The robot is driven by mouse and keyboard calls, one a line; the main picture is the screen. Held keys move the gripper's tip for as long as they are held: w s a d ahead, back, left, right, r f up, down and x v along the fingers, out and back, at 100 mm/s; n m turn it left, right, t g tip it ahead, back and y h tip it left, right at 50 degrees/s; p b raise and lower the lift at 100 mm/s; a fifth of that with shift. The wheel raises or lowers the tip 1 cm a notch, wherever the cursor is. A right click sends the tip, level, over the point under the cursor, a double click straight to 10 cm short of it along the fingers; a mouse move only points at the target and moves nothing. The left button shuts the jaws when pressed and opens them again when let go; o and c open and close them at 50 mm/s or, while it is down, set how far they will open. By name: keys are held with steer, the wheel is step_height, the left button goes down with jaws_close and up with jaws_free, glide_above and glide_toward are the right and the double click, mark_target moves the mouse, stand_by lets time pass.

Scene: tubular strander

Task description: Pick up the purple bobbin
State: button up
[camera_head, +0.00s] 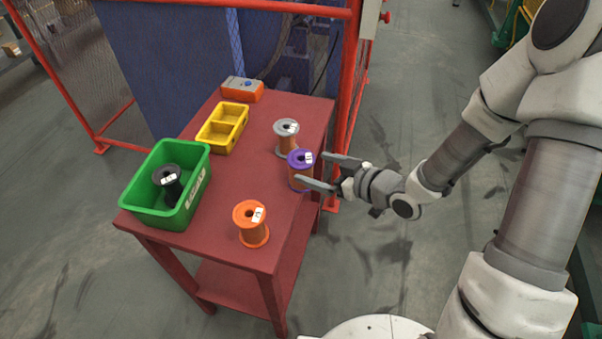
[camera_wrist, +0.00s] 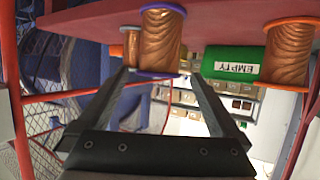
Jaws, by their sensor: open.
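The purple bobbin (camera_head: 301,168), with purple flanges and a copper-coloured winding, stands upright near the right edge of the red table (camera_head: 226,160). My gripper (camera_head: 318,171) is open at that edge, level with the bobbin, with one finger on its near side and the other on its far side. In the wrist view the purple bobbin (camera_wrist: 162,42) appears upside down, beyond and between the fingertips of my gripper (camera_wrist: 160,78). I cannot tell whether the fingers touch it.
A grey bobbin (camera_head: 287,139) stands just behind the purple one, an orange bobbin (camera_head: 251,223) in front. A green bin (camera_head: 150,207) holds a black bobbin (camera_head: 168,182). A yellow tray (camera_head: 222,126) and an orange box (camera_head: 242,89) sit farther back. A red post (camera_head: 346,110) rises beside the table.

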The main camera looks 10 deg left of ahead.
mark_target(311, 166)
steer(key=x, duration=0.9)
steer(key=shift+f, duration=0.35)
jaws_close()
steer(key=shift+w+r, duration=0.1)
